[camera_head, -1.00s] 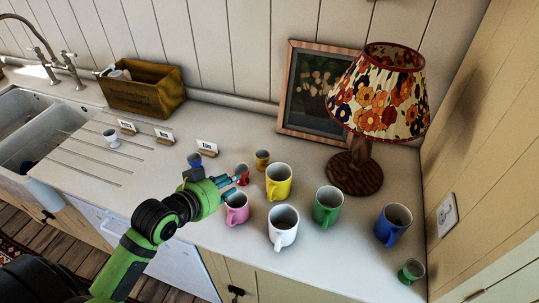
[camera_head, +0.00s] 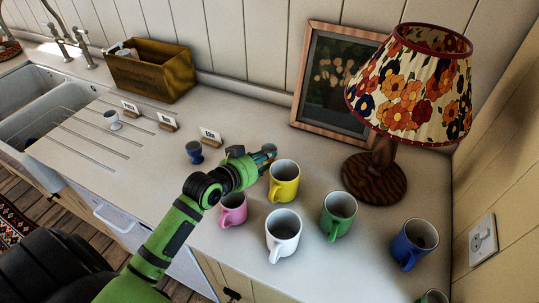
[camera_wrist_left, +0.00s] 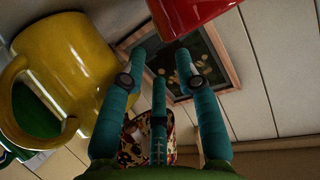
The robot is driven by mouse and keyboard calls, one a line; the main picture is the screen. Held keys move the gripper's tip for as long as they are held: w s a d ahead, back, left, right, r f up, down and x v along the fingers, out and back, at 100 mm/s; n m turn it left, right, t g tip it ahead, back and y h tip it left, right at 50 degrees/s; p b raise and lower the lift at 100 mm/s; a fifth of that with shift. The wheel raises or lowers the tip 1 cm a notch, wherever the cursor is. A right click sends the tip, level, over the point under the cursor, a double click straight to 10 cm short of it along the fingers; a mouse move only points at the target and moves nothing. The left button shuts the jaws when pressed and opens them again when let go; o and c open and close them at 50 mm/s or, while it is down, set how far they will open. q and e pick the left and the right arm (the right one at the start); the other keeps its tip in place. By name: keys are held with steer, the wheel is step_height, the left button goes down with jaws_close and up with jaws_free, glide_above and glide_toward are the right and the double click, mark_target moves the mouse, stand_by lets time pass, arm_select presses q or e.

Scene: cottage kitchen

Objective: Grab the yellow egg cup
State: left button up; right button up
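My left gripper (camera_head: 265,156) is low over the counter, just left of and behind the yellow mug (camera_head: 284,182). A red cup (camera_wrist_left: 190,10) is at the top edge there, and the yellow mug (camera_wrist_left: 75,65) fills the left side. My right gripper is out of view.
Pink (camera_head: 232,211), white (camera_head: 283,232), green (camera_head: 338,214) and blue (camera_head: 412,243) mugs stand in front and right. A blue egg cup (camera_head: 194,151) is left of my gripper. The flowered lamp (camera_head: 375,175) and framed picture (camera_head: 335,85) are behind right.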

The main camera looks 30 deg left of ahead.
arm_select(q)
steer(key=shift+w, duration=0.25)
steer(key=shift+w+f+p, duration=0.1)
steer(key=shift+w+p, duration=0.25)
steer(key=x, duration=0.2)
steer(key=p+x, duration=0.1)
steer(key=shift+w+a+f, duration=0.15)
steer(key=shift+w+a, duration=0.05)
steer(key=shift+a, duration=0.1)
steer(key=shift+w+d+f, duration=0.1)
steer(key=shift+w+f, duration=0.1)
steer(key=shift+w, duration=0.15)
jaws_close()
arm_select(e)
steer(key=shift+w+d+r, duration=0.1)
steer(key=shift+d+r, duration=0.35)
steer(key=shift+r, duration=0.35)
